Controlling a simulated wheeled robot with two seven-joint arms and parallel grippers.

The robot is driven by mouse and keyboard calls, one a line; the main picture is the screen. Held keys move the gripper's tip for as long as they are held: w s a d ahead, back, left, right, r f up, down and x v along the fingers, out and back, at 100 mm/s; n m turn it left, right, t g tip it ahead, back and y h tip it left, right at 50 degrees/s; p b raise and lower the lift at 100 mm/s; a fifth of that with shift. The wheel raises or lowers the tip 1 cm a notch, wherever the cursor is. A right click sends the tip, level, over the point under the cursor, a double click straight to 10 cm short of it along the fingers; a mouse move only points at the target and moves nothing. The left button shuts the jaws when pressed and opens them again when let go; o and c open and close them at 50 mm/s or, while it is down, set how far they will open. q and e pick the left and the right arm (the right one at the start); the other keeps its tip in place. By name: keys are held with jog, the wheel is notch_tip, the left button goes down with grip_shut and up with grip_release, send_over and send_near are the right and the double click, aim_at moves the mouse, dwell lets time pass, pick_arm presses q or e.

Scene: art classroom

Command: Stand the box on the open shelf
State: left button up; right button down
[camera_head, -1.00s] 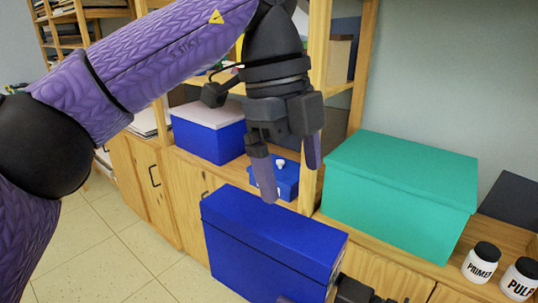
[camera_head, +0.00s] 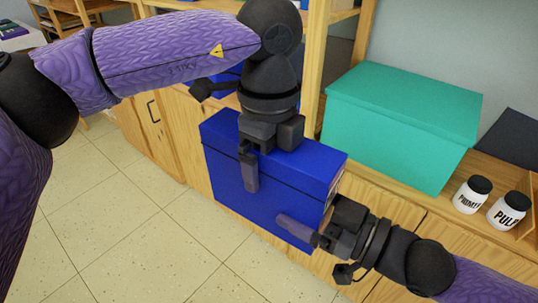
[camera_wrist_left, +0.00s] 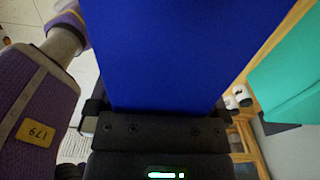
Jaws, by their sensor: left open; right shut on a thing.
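The blue box (camera_head: 255,200) is held up in front of the low wooden cabinets, its long side facing me. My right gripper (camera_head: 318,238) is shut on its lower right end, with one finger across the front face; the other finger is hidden. My left gripper (camera_head: 258,172) is open over the box top, pointing down, one finger in front of the face and the other hidden behind. In the left wrist view the box (camera_wrist_left: 185,50) fills the space between the jaws. The wooden shelf unit (camera_head: 314,70) stands behind, partly covered by my left arm.
A teal box (camera_head: 400,120) stands on the cabinet top to the right. Two white jars, PRIMER (camera_head: 470,195) and PULP (camera_head: 507,211), stand near the top's front edge. Another blue box (camera_head: 228,78) is mostly hidden behind my left gripper. The tiled floor (camera_head: 110,220) at left is clear.

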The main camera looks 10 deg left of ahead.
pick_arm(q)
grip_shut()
pick_arm(e)
grip_release()
